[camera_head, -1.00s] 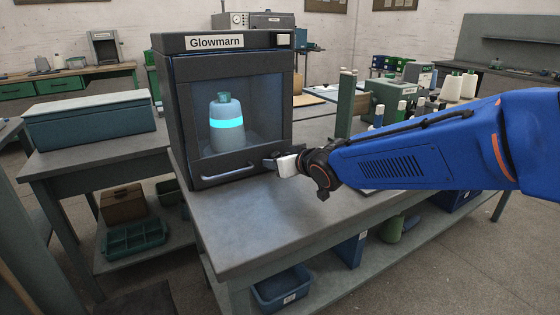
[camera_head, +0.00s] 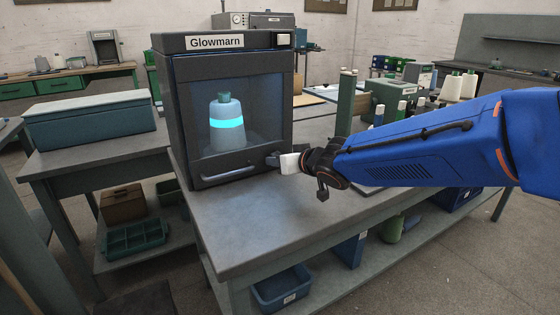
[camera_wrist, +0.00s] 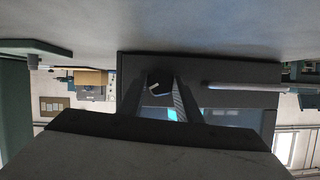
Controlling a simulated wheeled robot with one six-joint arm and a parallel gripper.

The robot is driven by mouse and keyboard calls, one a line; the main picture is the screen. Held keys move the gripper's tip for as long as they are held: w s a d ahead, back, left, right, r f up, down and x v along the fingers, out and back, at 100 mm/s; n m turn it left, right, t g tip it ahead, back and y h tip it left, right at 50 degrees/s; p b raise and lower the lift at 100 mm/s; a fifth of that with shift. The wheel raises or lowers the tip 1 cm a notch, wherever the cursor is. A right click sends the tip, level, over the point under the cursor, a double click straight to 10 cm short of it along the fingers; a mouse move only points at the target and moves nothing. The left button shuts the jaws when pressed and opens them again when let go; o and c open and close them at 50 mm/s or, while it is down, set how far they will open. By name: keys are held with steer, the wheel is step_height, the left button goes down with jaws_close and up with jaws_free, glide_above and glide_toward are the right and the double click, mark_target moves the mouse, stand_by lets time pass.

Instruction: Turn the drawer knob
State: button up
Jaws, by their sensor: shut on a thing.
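The dark Glowmarn cabinet (camera_head: 183,130) stands on the grey bench, with a lit bottle-like cone behind its window (camera_head: 226,122). Its lower front, the drawer (camera_head: 205,184), has a pale bar handle (camera_head: 229,174). My gripper (camera_head: 271,160) reaches in from the right at the drawer's right end. In the wrist view, the picture is upside down and my gripper (camera_wrist: 161,82) is shut on the dark drawer knob (camera_wrist: 159,88), which has a light mark and sits between the fingers. The bar handle (camera_wrist: 240,87) lies to the right there. In the head view the fingers hide the knob.
The bench top (camera_head: 250,225) is clear in front of the cabinet. A green post (camera_head: 345,105) and a green machine (camera_head: 390,97) with several spools stand behind my arm. A blue-grey box (camera_head: 90,121) lies on the left table. A blue bin (camera_head: 282,288) is below the bench.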

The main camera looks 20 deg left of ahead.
steer(key=shift+w+d+m+g, duration=0.15)
steer(key=shift+m+g, duration=0.15)
steer(key=shift+m, duration=0.3)
steer(key=shift+m+g+y, duration=0.5)
steer(key=shift+m+y, duration=0.5)
steer(key=shift+m, duration=0.4)
steer(key=o, duration=1)
steer(key=shift+w+d, duration=0.1)
steer(key=shift+o, duration=0.2)
steer(key=v, duration=1.7)
steer(key=shift+d, duration=0.25)
steer(key=shift+r, duration=0.1)
